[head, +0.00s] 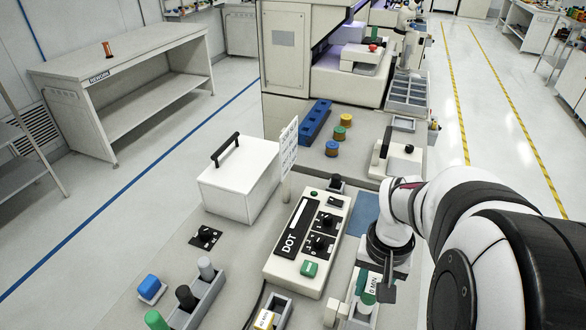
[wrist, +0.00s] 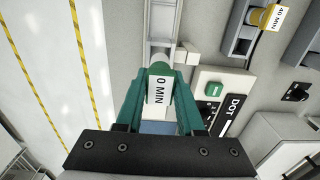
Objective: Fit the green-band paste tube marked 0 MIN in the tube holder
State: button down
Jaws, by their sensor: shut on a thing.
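The green-band paste tube (head: 371,284) has a white label reading 0 MIN. It also shows in the wrist view (wrist: 158,86), between the green fingers of my gripper (wrist: 160,88). My gripper (head: 376,288) is shut on the tube and holds it over the bench, to the right of the DOT box. A grey channel-shaped holder (wrist: 161,22) with a small white block beside it lies in line with the tube's far end in the wrist view. The tube's end overlaps the holder's near end there; I cannot tell whether it is inside.
The DOT control box (head: 300,243) stands left of my gripper. A yellow-band tube marked 40 MIN (wrist: 262,16) lies in another grey tray. A white lidded case (head: 235,178) stands behind left. A blue mat (head: 362,214) lies behind my gripper.

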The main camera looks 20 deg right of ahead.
aim_at(367, 301)
jog(key=shift+f, duration=1.4)
jog(key=shift+f, duration=0.3)
jog(key=shift+f, duration=0.1)
dwell(0.6)
jog(key=shift+f, duration=0.75)
jog(key=shift+c, duration=2.2)
grip_release()
